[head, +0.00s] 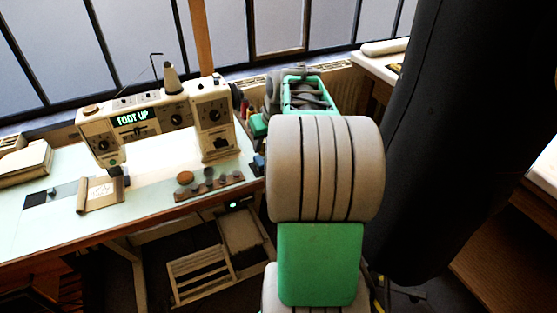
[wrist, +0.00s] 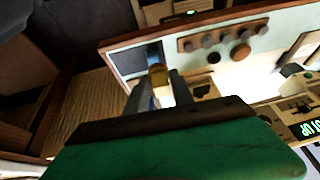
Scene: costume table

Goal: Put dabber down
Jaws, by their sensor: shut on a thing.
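The dabber (wrist: 158,75) is a small upright-looking piece with an amber-brown part. It shows in the wrist view between the two dark fingers of my gripper (wrist: 158,87), which is shut on it. It is over the end of the pale worktable (wrist: 120,42), by a dark inset panel (wrist: 130,62). I cannot tell whether its lower end touches the surface. In the head view my arm hides most of the gripper, and the dabber cannot be made out clearly.
A sewing machine (head: 150,120) reading "FOOT UP" stands on the table. A brown rack (head: 210,187) with several round knobs lies along the front edge, near the gripper. A folded cloth piece (head: 100,193) lies further left.

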